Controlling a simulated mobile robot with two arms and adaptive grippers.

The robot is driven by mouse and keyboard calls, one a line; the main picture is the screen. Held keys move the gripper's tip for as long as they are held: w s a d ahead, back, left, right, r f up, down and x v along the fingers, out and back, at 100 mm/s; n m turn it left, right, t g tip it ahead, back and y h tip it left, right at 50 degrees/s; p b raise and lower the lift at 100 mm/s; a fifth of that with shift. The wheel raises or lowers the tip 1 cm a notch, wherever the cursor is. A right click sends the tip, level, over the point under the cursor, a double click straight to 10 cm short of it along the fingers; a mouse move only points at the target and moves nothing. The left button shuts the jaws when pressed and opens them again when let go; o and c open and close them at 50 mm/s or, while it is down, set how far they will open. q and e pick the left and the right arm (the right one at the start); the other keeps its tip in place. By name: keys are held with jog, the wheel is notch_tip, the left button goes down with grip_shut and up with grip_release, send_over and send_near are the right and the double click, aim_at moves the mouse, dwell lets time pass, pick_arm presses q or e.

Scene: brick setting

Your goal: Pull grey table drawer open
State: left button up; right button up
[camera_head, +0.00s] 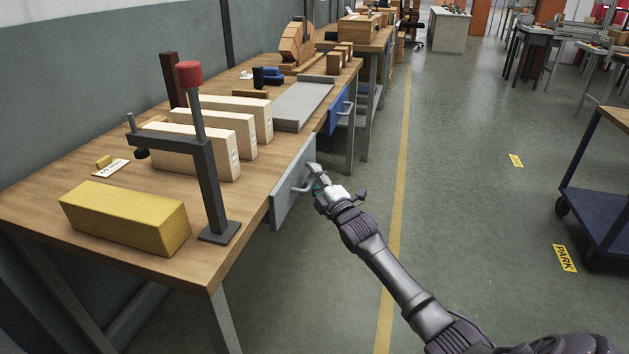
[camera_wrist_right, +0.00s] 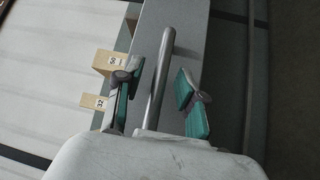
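The grey drawer front (camera_head: 286,196) hangs under the right edge of the wooden workbench (camera_head: 60,180), close against the bench edge. Its metal bar handle (camera_head: 301,188) sticks out toward the aisle. My right gripper (camera_head: 316,176) is at the handle. In the right wrist view the handle bar (camera_wrist_right: 158,85) runs between the two teal-padded fingers of my right gripper (camera_wrist_right: 160,80). The fingers are apart, one on each side of the bar, with visible gaps. The grey drawer face (camera_wrist_right: 180,40) lies behind the bar. My left gripper is not in view.
A blue drawer (camera_head: 339,114) sits farther along the bench. On top are a yellow block (camera_head: 125,215), a clamp stand (camera_head: 205,165), cream boxes (camera_head: 228,125) and a grey slab (camera_head: 300,105). The aisle floor (camera_head: 470,210) is clear; a blue cart (camera_head: 605,195) stands at right.

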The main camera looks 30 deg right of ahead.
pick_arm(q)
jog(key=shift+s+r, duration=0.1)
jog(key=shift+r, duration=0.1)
pick_arm(e)
jog(key=shift+w, duration=0.25)
grip_shut()
